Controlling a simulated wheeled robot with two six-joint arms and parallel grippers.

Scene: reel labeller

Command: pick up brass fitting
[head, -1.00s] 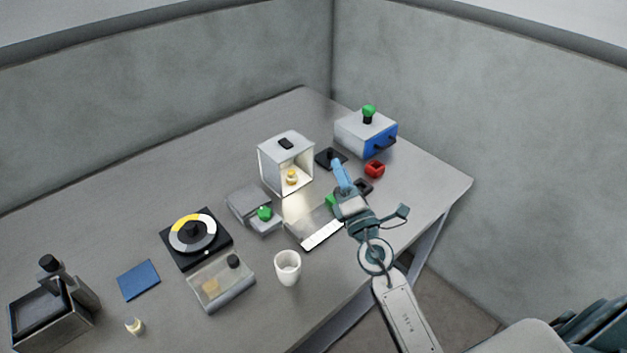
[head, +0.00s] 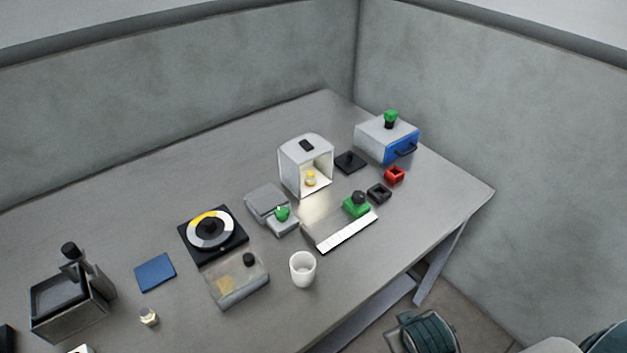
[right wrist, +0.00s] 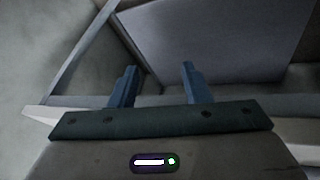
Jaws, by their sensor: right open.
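A small yellow, brass-like piece (head: 311,180) stands inside the open, lit white box (head: 291,174) in the head view. Another small pale gold piece (head: 149,317) sits on the table at the lower left. Both are too small to tell surely which is the brass fitting. My right gripper (right wrist: 157,88) is open, with nothing between its blue fingers in the right wrist view. It is away from both pieces, with a table leg and dim surfaces beyond it. My left gripper is not in view.
A white cup (head: 302,270) stands near the table's front edge. A clear-lidded case (head: 240,291), black turntable (head: 210,252), grey device (head: 267,200), blue pad (head: 155,272) and blue-fronted box (head: 388,140) stand around. The table's back left is bare.

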